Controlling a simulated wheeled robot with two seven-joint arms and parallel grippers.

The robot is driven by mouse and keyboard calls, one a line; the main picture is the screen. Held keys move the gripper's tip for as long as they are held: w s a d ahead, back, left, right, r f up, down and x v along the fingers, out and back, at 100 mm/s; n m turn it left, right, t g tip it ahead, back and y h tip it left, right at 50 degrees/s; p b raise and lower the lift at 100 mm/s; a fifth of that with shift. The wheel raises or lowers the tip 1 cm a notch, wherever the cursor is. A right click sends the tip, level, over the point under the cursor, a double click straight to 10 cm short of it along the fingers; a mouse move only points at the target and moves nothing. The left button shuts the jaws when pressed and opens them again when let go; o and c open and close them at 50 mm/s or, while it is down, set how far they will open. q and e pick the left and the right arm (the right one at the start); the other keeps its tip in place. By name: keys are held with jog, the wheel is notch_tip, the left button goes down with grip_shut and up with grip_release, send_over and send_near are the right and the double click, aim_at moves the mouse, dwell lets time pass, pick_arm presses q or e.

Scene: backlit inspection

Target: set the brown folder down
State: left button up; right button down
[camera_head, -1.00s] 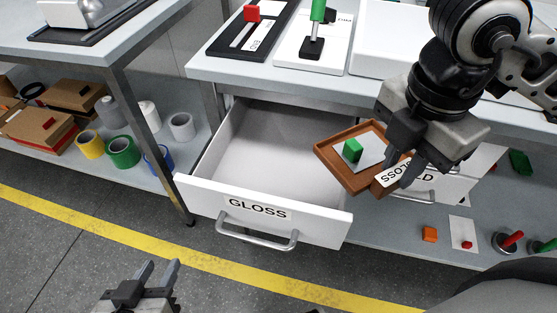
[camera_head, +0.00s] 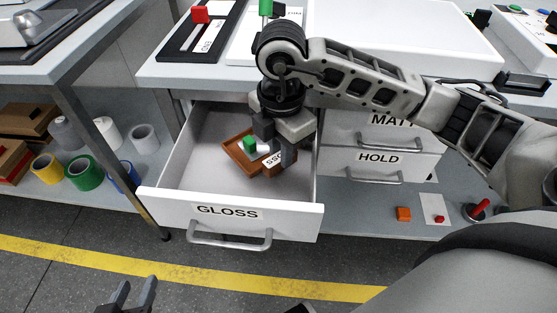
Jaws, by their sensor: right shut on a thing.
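The brown folder (camera_head: 237,156) is a shallow brown tray with a green block (camera_head: 250,146) on a white piece in it and a white label on its near side. My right gripper (camera_head: 277,152) is shut on the folder's right side and hides part of it. The folder appears inside the open drawer labelled GLOSS (camera_head: 172,207); whether it touches the drawer floor I cannot tell. My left gripper (camera_head: 133,293) is at the bottom left, its two fingers apart, holding nothing.
Two shut drawers, MATT (camera_head: 350,127) and HOLD (camera_head: 408,164), lie right of the open one. Tape rolls (camera_head: 88,172) and brown boxes sit on the left shelf. An orange block (camera_head: 403,214) and red-topped pieces are on the lower right shelf. The drawer's left part is empty.

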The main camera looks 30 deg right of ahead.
jog(key=f, duration=0.3)
jog(key=shift+w+a+f+b, duration=0.1)
jog(key=shift+w+f+b, duration=0.1)
jog(key=shift+f+b, duration=0.1)
pick_arm(q)
jog(key=shift+w+d+f, duration=0.1)
jog(key=shift+d+f, duration=0.05)
jog(key=shift+f, duration=0.5)
jog(key=shift+f, duration=0.1)
pick_arm(e)
jog(key=shift+f, duration=0.25)
jog(key=c, duration=1.3)
grip_release()
